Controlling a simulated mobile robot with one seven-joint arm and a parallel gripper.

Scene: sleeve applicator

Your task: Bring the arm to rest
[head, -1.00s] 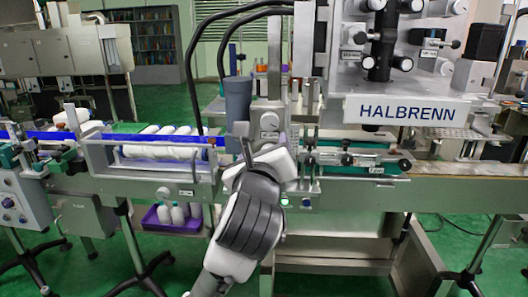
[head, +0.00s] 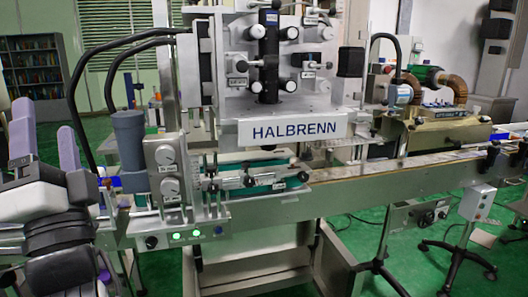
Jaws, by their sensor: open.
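My arm stands at the left edge in the head view, in front of the left end of the machine. My gripper (head: 44,117) is at its upper end, with two long fingers pointing up and spread apart. It is open, and nothing shows between the fingers. The lower part of my arm is cut off by the picture's edge.
A grey cylinder (head: 130,142) and a control box with knobs (head: 167,170) stand close right of my arm. The conveyor (head: 400,175) runs right towards a brass-coloured unit (head: 445,135).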

